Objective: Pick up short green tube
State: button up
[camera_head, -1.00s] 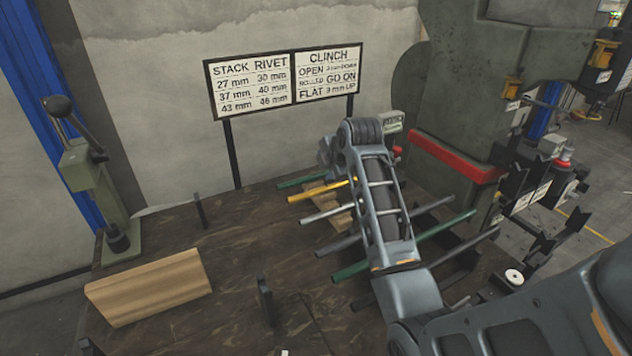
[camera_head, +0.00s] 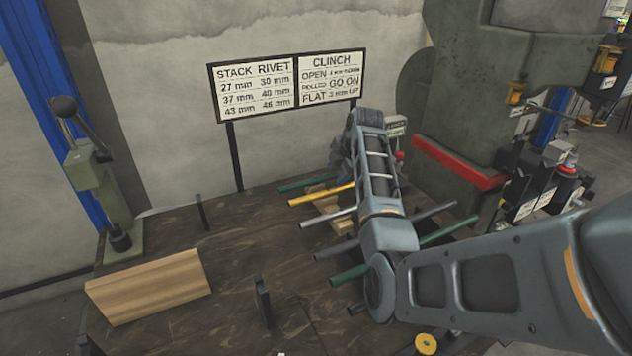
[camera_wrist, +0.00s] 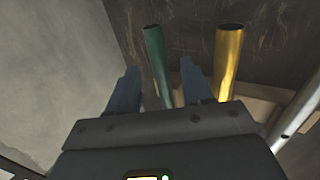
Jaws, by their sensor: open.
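The short green tube (camera_head: 305,184) lies at the back of the row of tubes on the workbench; its right part is hidden behind my arm. In the wrist view the green tube (camera_wrist: 156,58) appears between the fingers of my gripper (camera_wrist: 158,80). My gripper is open, with one finger on each side of the tube's line. I cannot tell how deep the tube sits between the fingers. In the head view the fingers are hidden by my arm. A longer green tube (camera_head: 448,233) lies nearer the front.
A yellow tube (camera_wrist: 228,52) lies just right of the right finger; it also shows in the head view (camera_head: 322,195). Grey tubes (camera_head: 328,218) lie further forward. A wooden block (camera_head: 150,287) and a lever press (camera_head: 97,185) stand left. A large press (camera_head: 450,110) stands right.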

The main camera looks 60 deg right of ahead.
jog(key=shift+w+d+f, duration=0.2)
jog(key=shift+w+f, duration=0.1)
jog(key=shift+f, duration=0.35)
jog(key=shift+c, duration=0.3)
grip_shut()
